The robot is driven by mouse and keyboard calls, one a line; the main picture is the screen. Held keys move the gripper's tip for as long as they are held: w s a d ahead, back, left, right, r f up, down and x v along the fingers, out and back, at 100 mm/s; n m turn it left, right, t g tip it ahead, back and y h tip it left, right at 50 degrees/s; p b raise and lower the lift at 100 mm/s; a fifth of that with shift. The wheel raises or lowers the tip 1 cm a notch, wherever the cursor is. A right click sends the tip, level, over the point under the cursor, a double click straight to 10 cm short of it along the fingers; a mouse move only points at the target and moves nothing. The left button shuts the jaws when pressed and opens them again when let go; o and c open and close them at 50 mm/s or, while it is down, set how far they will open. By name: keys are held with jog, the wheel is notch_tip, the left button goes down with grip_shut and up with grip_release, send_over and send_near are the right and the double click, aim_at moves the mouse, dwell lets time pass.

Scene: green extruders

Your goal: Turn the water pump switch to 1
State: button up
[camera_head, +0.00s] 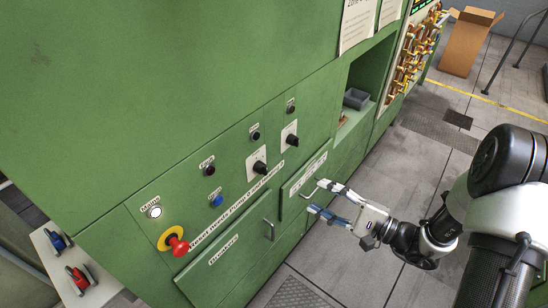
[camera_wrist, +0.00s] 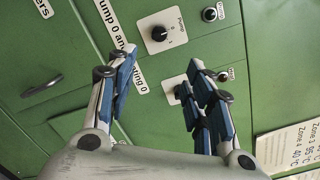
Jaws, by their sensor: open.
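The pump switch is a black rotary knob on a white plate, labelled "Pump" in the wrist view (camera_wrist: 157,34). It appears to be the left of two similar knobs in the head view (camera_head: 259,167). Its exact pointer setting is hard to read. My gripper (camera_head: 317,197) is open and empty, to the right of and below the knobs in the head view. In the wrist view the open fingers (camera_wrist: 150,75) point at the panel, with the pump knob beyond their tips. A second knob (camera_wrist: 181,92) shows between the fingers, partly covered by the right one.
A red emergency stop (camera_head: 178,246) on yellow sticks out at the panel's lower left. Blue (camera_head: 216,200) and white (camera_head: 154,212) buttons are nearby. A door handle (camera_head: 269,229) protrudes below the knobs. An open recess holds a grey bin (camera_head: 356,98). Floor on the right is mostly clear.

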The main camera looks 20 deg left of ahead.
aim_at(262, 169)
jog(key=x, duration=1.7)
jog(key=shift+b, duration=0.4)
jog(key=c, duration=1)
